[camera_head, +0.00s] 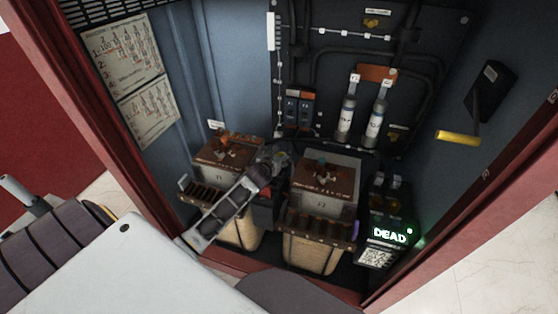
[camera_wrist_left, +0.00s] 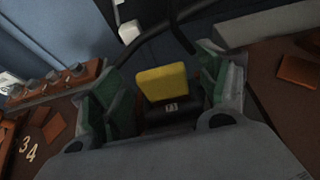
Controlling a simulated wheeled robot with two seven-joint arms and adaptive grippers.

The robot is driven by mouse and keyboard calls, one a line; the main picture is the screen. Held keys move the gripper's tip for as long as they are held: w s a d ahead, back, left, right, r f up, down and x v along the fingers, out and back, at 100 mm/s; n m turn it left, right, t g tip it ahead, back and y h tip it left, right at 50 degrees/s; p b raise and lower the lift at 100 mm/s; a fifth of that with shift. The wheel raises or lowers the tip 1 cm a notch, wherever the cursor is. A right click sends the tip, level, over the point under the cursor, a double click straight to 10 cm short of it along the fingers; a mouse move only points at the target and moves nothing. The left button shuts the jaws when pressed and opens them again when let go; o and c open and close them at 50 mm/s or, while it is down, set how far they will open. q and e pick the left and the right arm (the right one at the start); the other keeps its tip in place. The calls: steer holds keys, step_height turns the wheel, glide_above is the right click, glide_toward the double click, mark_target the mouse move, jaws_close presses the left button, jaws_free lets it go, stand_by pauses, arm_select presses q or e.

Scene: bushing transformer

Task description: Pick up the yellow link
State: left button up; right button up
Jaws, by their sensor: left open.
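The yellow link (camera_wrist_left: 163,82) is a small yellow block on a black base with a small white label. In the left wrist view it stands between the two green-padded fingers of my left gripper (camera_wrist_left: 166,92), with a visible gap on either side. The fingers are open and do not visibly grip it. In the head view my left gripper (camera_head: 273,160) reaches down between the two transformer units, and I cannot make out the link there. My right gripper is not in view.
Brown-topped units flank the gripper on the left (camera_head: 228,155) and right (camera_head: 325,178). Two grey cylinders (camera_head: 375,122) stand behind. A yellow-handled lever (camera_head: 458,138) sticks out from the right wall. A green "DEAD" display (camera_head: 390,235) is at lower right. The red cabinet frame (camera_head: 95,95) bounds the opening.

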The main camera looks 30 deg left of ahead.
arm_select(q)
steer(key=shift+w+a+f, duration=0.1)
steer(key=shift+w+f, duration=0.1)
steer(key=shift+w, duration=0.2)
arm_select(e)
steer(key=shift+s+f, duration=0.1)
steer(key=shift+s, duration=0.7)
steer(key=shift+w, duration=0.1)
